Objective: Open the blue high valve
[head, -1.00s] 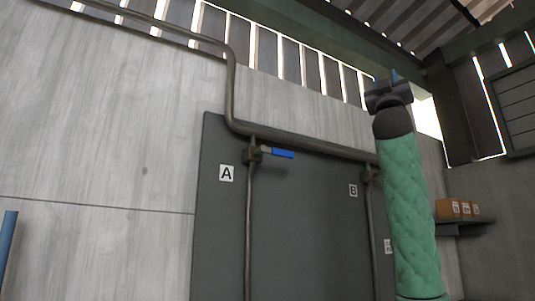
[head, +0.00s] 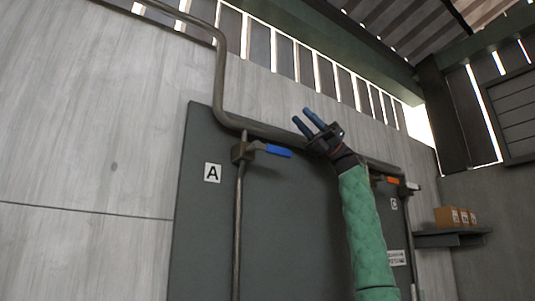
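The blue valve handle (head: 277,151) sticks out to the right from a valve body on the vertical pipe beside label A (head: 212,173). It lies nearly level, crosswise to that pipe. My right gripper (head: 304,120) is raised to the right of the handle and a little above it. Its two blue fingers point up and left and are spread apart, with nothing between them. It looks apart from the handle. My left gripper is not in view.
A thick pipe (head: 221,70) bends down the wall and runs right along the dark panel (head: 208,240). An orange handle (head: 386,180) shows right of my arm, near another label. Small boxes (head: 455,216) sit on a shelf (head: 437,239) at the right.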

